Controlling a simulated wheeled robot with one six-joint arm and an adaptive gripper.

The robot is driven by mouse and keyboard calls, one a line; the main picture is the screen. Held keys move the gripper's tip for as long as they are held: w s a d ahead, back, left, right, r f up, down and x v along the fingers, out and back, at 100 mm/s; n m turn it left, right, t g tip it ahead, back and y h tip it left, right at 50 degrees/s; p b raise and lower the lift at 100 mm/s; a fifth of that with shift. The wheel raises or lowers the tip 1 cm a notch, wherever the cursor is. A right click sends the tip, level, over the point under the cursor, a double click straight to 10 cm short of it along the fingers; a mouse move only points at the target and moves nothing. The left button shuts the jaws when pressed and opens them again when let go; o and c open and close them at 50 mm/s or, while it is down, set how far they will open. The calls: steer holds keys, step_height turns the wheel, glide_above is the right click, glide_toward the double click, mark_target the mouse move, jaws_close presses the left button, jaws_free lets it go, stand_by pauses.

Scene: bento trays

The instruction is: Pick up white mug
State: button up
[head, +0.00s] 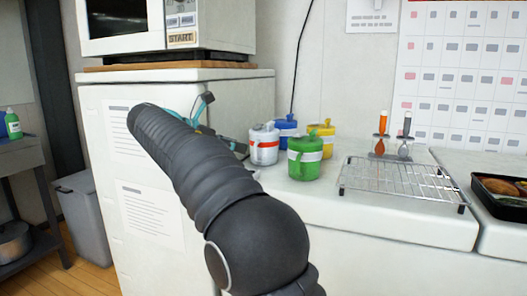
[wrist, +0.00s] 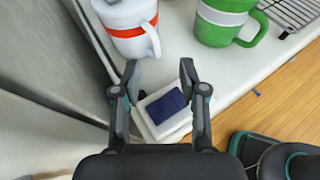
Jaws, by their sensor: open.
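The white mug (head: 264,148) with a red-orange band and a lid stands upright on the white counter, at the left of a group of mugs. In the wrist view the white mug (wrist: 124,38) is at the upper left, its handle toward the lower right. My gripper (wrist: 159,68) is open, its fingertips below the mug in the picture and apart from it, with no mug between them. In the head view my arm hides most of the gripper.
A green mug (head: 304,166) stands close right of the white mug, with blue (head: 286,125) and yellow (head: 327,142) mugs behind. A wire rack (head: 400,180) is further right. A tall white cabinet (head: 235,105) stands left of the counter.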

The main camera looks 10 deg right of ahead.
mark_target(252, 149)
steer(key=shift+w+x, duration=0.1)
steer(key=shift+x, duration=1.55)
steer(key=shift+w+x, duration=0.15)
steer(key=shift+x, duration=1.5)
steer(key=shift+a, duration=0.1)
jaws_close()
steer(key=shift+r, duration=0.15)
